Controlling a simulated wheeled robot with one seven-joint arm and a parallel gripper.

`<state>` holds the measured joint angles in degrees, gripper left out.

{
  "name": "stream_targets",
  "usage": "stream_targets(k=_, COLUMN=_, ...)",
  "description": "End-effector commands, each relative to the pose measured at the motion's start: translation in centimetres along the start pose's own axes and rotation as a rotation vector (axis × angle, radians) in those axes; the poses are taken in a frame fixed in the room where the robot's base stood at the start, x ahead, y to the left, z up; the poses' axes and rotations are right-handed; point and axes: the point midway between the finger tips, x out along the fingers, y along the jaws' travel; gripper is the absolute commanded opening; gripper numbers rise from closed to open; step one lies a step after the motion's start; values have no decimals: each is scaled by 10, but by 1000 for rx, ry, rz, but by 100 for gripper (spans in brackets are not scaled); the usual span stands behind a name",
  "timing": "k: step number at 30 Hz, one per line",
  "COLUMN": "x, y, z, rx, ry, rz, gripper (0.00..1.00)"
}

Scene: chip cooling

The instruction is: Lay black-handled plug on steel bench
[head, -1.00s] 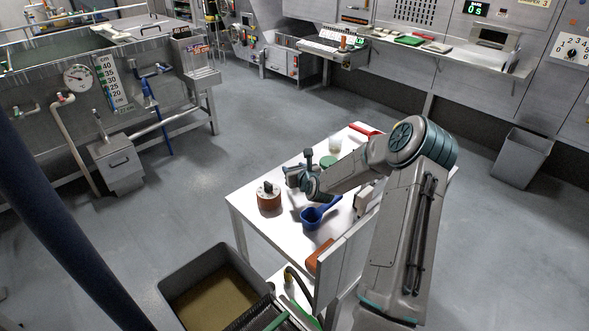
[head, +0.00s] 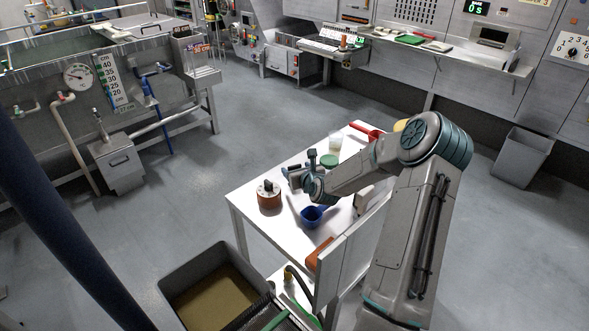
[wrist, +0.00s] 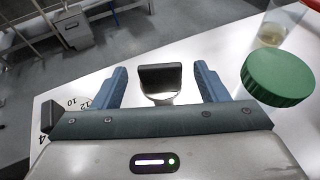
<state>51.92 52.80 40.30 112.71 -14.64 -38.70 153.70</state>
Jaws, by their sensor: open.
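The black-handled plug (wrist: 160,78) is in the wrist view, its dark block handle up and a pale metal body below. It lies between the two blue fingers of my gripper (wrist: 160,88), which are open with a gap on each side. In the head view my gripper (head: 288,174) is over the white table (head: 246,208), and the plug is not clear there. A grey metal bench (head: 455,52) runs along the back wall. A steel unit with a gauge (head: 75,75) stands at the left; I cannot tell which is the steel bench.
Near the gripper are a brown timer with a black knob (head: 268,196), a green lid (wrist: 278,78), a clear cup (head: 335,143) and a blue scoop (head: 312,216). A grey bin (head: 175,283) stands in front. The floor (head: 240,125) behind the table is clear.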

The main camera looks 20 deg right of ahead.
Motion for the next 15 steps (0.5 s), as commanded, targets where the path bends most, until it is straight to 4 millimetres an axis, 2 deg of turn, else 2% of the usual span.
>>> stream_targets(k=6, x=-34, y=-1, z=0, rx=0, ry=0, rz=-1, gripper=67)
stream_targets(k=10, x=-45, y=0, z=0, rx=0, ry=0, rz=0, gripper=67)
stream_targets(k=15, x=-49, y=1, z=0, rx=0, ry=0, rz=1, gripper=67)
